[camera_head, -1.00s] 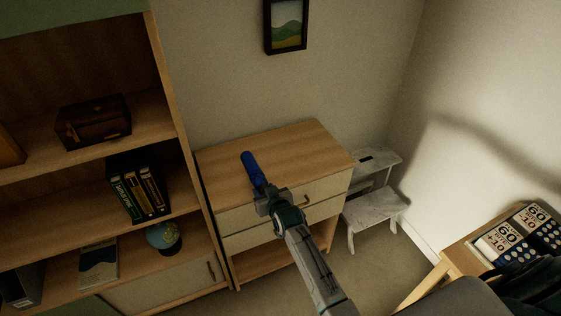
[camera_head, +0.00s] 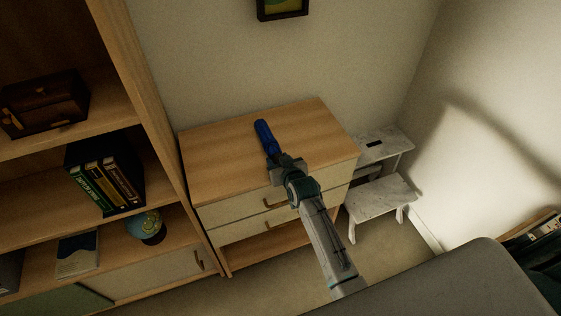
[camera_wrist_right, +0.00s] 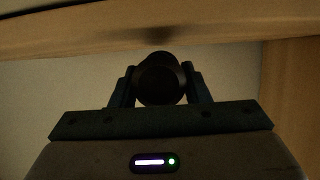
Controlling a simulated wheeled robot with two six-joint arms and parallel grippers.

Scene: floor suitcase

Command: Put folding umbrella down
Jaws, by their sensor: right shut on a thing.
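The folding umbrella (camera_head: 263,131) is a short blue rod in the head view. My right gripper (camera_head: 273,156) is shut on its near end, and the umbrella points away toward the wall. It appears over the wooden top of the drawer cabinet (camera_head: 225,150); I cannot tell whether it touches the top. In the right wrist view the umbrella (camera_wrist_right: 160,80) shows as a dark round end between the two fingers (camera_wrist_right: 160,88), with the edge of a wooden board above. My left gripper is not in view.
A shelf unit with books (camera_head: 105,180), a brown box (camera_head: 43,103) and a globe (camera_head: 146,225) stands left of the cabinet. A pale step stool (camera_head: 380,195) stands right of it. The cabinet top around the umbrella is clear.

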